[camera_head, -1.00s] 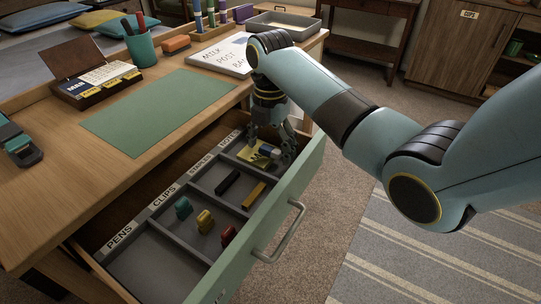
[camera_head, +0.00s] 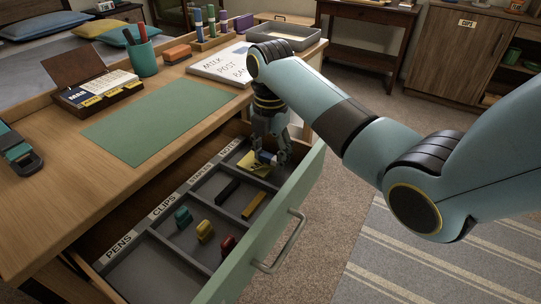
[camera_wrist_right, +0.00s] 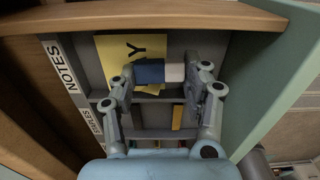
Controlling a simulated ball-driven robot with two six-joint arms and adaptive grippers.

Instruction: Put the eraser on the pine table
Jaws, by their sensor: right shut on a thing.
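A blue and white eraser (camera_wrist_right: 150,72) lies across the jaws of my right gripper (camera_wrist_right: 163,78) in the right wrist view. My right gripper is shut on it, one finger at each end. In the head view the right gripper (camera_head: 269,153) points down into the NOTES compartment of the open drawer, and the eraser (camera_head: 264,157) shows small and partly hidden at its fingertips. It is over or against a yellow note (camera_wrist_right: 116,52); I cannot tell whether it is lifted clear. A wooden desk (camera_head: 45,205) stands above the drawer.
The drawer (camera_head: 291,208) also holds a black bar, a yellow bar and several coloured clips. Its front and dividers stand close to the gripper. On the desk are a green blotter (camera_head: 155,118), a notepad (camera_head: 218,66) and a grey tray (camera_head: 290,38). A dark table (camera_head: 370,15) stands behind.

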